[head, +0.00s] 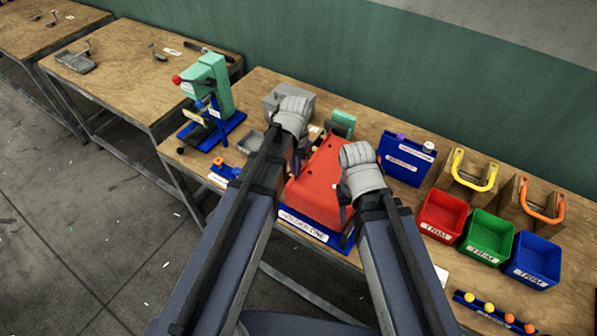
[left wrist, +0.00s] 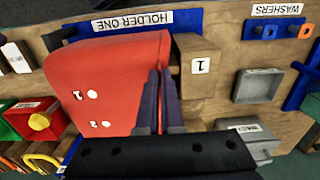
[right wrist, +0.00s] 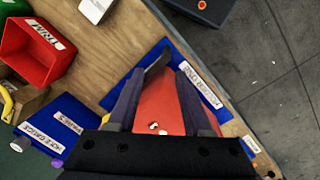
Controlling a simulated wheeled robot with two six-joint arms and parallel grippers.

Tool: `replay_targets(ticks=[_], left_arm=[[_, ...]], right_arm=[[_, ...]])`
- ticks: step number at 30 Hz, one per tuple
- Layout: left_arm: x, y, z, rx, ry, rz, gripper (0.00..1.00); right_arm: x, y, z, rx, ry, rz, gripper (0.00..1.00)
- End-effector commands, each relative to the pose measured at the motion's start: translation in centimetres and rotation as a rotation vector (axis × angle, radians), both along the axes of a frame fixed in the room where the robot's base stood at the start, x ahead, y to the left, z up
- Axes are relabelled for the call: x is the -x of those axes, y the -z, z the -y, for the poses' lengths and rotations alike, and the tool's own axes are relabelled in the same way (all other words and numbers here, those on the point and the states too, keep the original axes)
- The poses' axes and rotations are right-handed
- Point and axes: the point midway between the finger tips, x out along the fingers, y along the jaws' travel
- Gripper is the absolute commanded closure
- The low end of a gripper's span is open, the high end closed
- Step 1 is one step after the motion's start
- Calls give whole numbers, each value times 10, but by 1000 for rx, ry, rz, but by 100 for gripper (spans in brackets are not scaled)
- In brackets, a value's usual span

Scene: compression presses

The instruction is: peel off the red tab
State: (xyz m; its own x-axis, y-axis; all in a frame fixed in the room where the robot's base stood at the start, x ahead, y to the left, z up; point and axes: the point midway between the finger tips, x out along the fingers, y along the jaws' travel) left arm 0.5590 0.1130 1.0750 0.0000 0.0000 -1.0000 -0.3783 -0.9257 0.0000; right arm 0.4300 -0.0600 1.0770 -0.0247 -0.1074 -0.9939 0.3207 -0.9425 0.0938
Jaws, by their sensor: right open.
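A large red piece (head: 318,185) sits in the blue holder labelled HOLDER ONE (head: 300,226). In the left wrist view the red piece (left wrist: 105,80) shows white dots and numbers. My left gripper (left wrist: 161,75) is at its edge, fingers close together with a thin red strip, apparently the red tab (left wrist: 161,105), between them. In the head view my left gripper (head: 300,155) is partly hidden by its own wrist. My right gripper (right wrist: 160,85) is open over the other end of the red piece (right wrist: 160,108). A dark flat piece (right wrist: 158,60) lies near its left fingertip.
A wooden block marked 1 (left wrist: 197,66) stands beside the red piece. A green press (head: 209,85) is on the left of the bench. Red (head: 441,215), green (head: 488,235) and blue (head: 534,261) bins are on the right.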

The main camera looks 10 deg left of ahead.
Motion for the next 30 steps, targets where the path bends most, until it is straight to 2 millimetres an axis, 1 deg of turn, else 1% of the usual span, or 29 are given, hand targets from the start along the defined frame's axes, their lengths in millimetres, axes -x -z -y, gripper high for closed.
replay_targets(ticks=[20,23,30], left_arm=[[0,-5,0,0,0,0,100],[0,-10,0,0,0,0,100],[0,-28,0,0,0,0,100]], right_arm=[[0,-5,0,0,0,0,50],[0,-10,0,0,0,0,50],[0,-28,0,0,0,0,50]])
